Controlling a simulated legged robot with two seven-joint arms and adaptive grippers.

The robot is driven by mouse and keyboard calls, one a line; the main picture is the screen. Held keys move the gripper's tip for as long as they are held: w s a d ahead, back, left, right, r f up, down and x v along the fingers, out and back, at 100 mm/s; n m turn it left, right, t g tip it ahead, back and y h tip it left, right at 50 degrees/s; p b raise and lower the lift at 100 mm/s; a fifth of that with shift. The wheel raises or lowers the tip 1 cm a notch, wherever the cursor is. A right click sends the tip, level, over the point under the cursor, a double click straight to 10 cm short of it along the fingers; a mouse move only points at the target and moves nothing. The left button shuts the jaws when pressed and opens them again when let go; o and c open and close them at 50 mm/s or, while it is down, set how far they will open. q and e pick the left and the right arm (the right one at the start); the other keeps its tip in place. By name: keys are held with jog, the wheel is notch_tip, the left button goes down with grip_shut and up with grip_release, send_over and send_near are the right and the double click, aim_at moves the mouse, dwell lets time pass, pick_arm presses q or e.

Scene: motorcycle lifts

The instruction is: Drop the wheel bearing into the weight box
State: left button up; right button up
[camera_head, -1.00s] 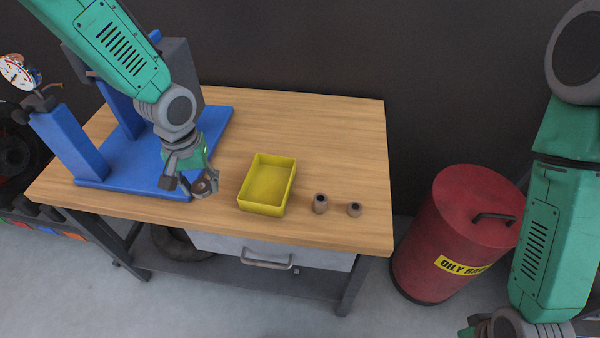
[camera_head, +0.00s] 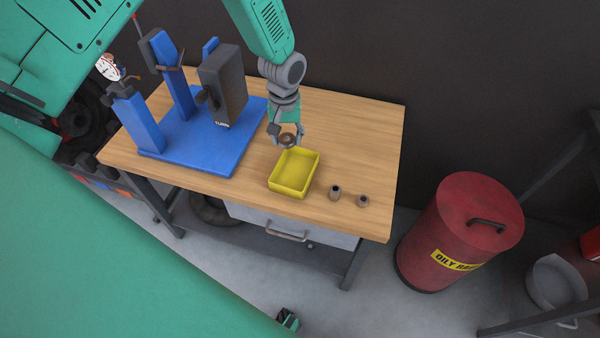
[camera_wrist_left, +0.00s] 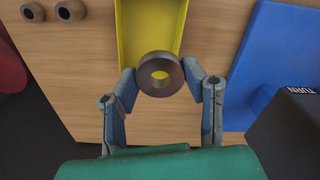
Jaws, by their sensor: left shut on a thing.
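The wheel bearing (camera_head: 288,141) is a dark brown ring. My left gripper (camera_head: 289,138) is shut on it and holds it at the back edge of the yellow weight box (camera_head: 286,190). In the left wrist view the bearing (camera_wrist_left: 145,74) sits between the two fingertips (camera_wrist_left: 160,80), and its hole shows yellow behind it. My right gripper cannot be made out.
Two small brown cylindrical parts (camera_head: 335,192) (camera_head: 362,201) stand right of the box on the wooden bench (camera_head: 360,130). A blue press stand (camera_head: 195,150) with a dark block (camera_head: 222,85) is to the left. A red oily-rag bin (camera_head: 460,230) stands beyond the bench.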

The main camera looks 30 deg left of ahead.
pick_arm(q)
jog(key=f+b, duration=0.2)
jog(key=f, duration=0.1)
jog(key=f+b, duration=0.1)
jog(key=f, duration=0.1)
jog(key=shift+d+b, duration=0.3)
jog(key=o, duration=1.3)
jog(key=shift+a, duration=0.15)
jog(key=r, duration=0.7)
jog(key=a+r, duration=0.1)
jog(key=r, duration=0.3)
jog(key=shift+r, duration=0.35)
jog(key=shift+d, duration=0.1)
